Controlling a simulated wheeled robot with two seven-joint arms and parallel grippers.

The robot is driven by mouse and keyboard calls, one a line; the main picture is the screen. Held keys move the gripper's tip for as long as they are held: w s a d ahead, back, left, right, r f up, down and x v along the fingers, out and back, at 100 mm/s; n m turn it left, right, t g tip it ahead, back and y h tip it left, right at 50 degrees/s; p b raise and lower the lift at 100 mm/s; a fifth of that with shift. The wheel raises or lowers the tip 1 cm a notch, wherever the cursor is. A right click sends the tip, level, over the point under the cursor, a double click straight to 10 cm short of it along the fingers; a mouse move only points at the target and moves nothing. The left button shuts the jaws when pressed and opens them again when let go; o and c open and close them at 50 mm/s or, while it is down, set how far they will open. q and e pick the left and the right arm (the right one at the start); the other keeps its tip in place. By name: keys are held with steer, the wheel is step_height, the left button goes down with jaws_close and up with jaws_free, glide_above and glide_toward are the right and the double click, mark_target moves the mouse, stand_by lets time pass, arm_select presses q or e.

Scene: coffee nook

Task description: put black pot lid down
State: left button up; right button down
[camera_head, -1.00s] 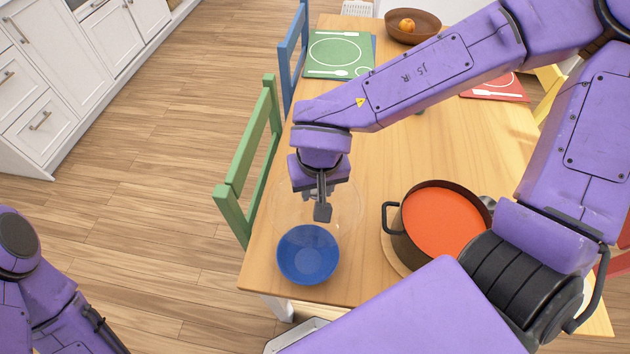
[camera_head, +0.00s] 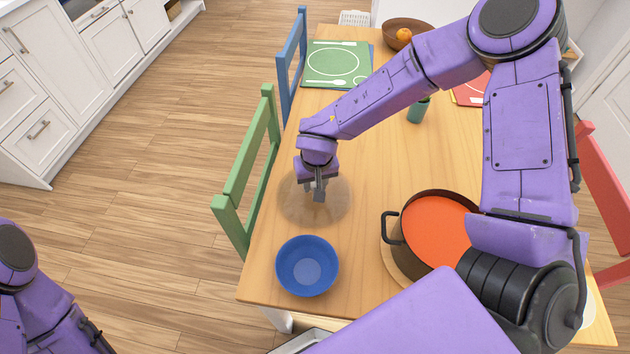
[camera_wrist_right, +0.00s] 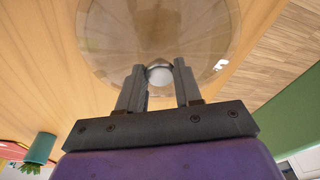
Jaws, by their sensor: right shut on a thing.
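The pot lid (camera_head: 292,203) is a round see-through disc with a pale knob (camera_wrist_right: 160,76). It is over the wooden table, beyond the blue bowl. My right gripper (camera_head: 319,196) is above its middle, shut on the knob; in the right wrist view the two fingers (camera_wrist_right: 160,88) stand either side of it. I cannot tell for sure whether the lid touches the table. The black pot (camera_head: 393,254) stands uncovered to the right, full of orange-red soup. My left arm shows at the lower left; its gripper is out of view.
The blue bowl (camera_head: 307,266) sits near the table's front edge. A green chair (camera_head: 246,172) stands close along the left edge. A green cup (camera_head: 418,111), a green place mat (camera_head: 320,72) and a brown fruit bowl (camera_head: 392,29) are farther back. The table's middle is clear.

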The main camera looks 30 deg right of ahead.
steer(key=shift+f, duration=0.1)
steer(key=c, duration=0.8)
jaws_free()
steer(key=shift+o, duration=0.2)
step_height(320, 180, up, 12)
steer(key=s+p, duration=0.1)
steer(key=shift+s+a+p, duration=0.25)
steer(key=shift+s+p, duration=0.1)
steer(key=shift+s, duration=0.05)
